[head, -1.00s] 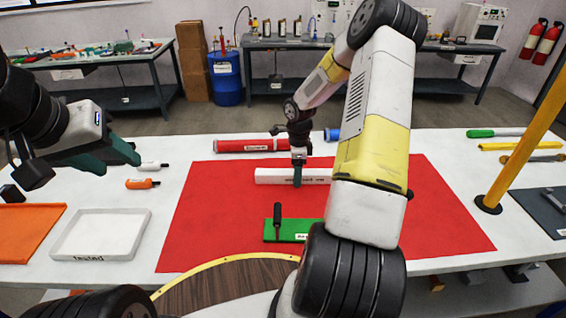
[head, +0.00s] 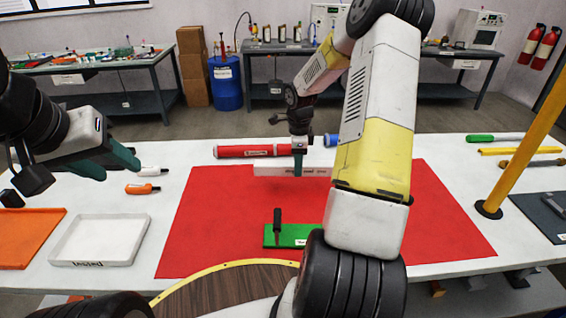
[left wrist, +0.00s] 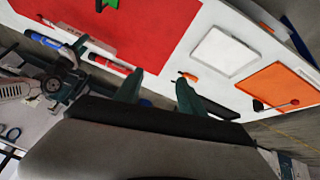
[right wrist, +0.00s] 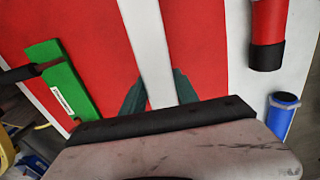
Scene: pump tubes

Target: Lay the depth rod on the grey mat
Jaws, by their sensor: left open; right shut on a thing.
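A white bar (head: 268,169) with dark lettering is held by my right gripper (head: 298,172) over the back part of the red mat. In the right wrist view the bar (right wrist: 147,40) runs between the two fingers. The grey mat (head: 527,204) lies at the right table edge, with a small grey thing on it. I cannot tell for sure which thing is the depth rod; a long yellow bar (head: 512,151) lies at the back right, away from both grippers. My left gripper (head: 120,162) is open and empty, above the left part of the table.
A red tube (head: 250,151) and a partly hidden blue one (head: 331,140) lie behind the bar. A green block (head: 290,235) with a black handle is on the red mat (head: 210,225). A yellow post (head: 520,130) stands beside the grey mat. A white tray (head: 100,238) is at left.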

